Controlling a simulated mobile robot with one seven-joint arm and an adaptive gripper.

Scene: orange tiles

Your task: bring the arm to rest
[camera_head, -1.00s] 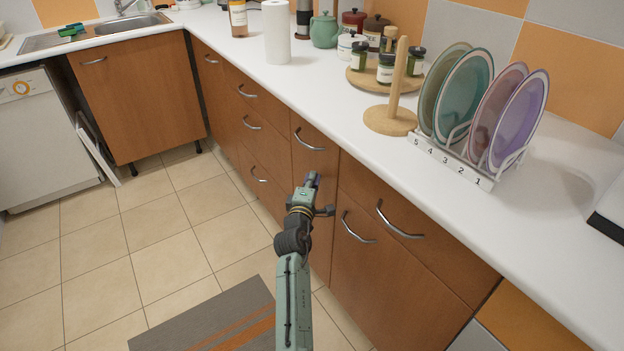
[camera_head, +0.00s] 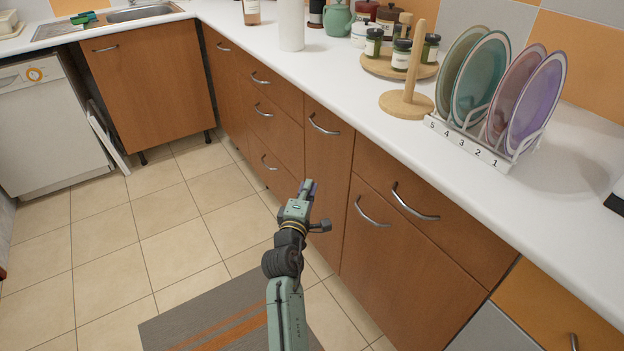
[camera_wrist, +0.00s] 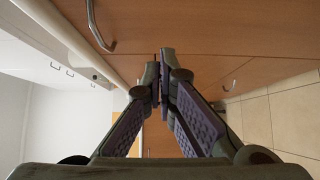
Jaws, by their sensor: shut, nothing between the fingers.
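My gripper (camera_head: 307,187) is at the end of my green arm, in front of the wooden cabinet fronts and below the counter's edge in the head view. In the wrist view its two fingers (camera_wrist: 160,72) with purple pads meet at the tips, with nothing between them. A wooden front with a curved metal handle (camera_wrist: 98,28) shows close by in the wrist view. I cannot tell the exact gap between the fingertips and the cabinet.
The white counter (camera_head: 340,95) holds a plate rack (camera_head: 470,143) with several plates, a wooden paper-towel stand (camera_head: 405,104) and a round tray of jars (camera_head: 375,66). Cabinet handles (camera_head: 372,212) stick out near my arm. The tiled floor (camera_head: 180,220) is open on the left; a grey-orange mat (camera_head: 215,315) lies below.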

